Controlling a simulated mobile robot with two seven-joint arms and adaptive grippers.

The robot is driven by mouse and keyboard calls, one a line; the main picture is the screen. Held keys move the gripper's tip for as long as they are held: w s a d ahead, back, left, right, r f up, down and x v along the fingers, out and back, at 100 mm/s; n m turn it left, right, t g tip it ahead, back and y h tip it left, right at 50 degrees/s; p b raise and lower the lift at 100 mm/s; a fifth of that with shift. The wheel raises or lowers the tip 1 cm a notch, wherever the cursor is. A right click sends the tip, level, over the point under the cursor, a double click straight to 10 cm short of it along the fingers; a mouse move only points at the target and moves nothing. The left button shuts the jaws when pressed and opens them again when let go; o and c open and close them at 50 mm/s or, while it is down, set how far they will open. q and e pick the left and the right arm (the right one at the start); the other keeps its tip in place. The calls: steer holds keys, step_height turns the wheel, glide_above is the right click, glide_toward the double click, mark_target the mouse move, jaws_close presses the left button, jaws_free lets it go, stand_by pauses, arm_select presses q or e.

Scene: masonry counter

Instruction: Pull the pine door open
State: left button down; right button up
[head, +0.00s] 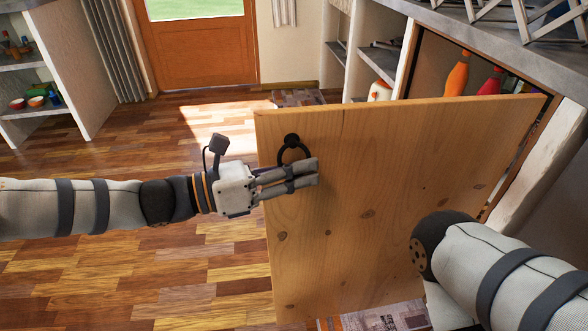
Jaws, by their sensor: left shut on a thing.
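The pine door (400,185) is a broad knotted wooden panel, swung well out from the masonry counter, with its hinged side at the right. A black ring handle (291,142) sits near its upper left corner. My left gripper (303,172) is shut on the ring handle, with its fingers in front of the door's face. The lower part of the ring is hidden behind the fingers. My right arm comes in at the lower right, in front of the door, and its gripper does not show.
Behind the door, the open cupboard holds an orange bottle (457,75) and a red bottle (490,82). The grey countertop (500,45) lies above it. Open shelves (365,45) stand to its left. The wooden floor (130,270) is clear at the left. A patterned rug (375,319) lies below the door.

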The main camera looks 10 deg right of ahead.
arm_select(q)
steer(key=shift+s+r, duration=0.1)
steer(key=shift+s, duration=0.05)
stand_by(0.3)
steer(key=c, duration=1.8)
jaws_free()
steer(key=shift+o, duration=0.2)
steer(key=s+a, duration=0.2)
steer(key=a, duration=1)
steer(key=shift+w, duration=0.1)
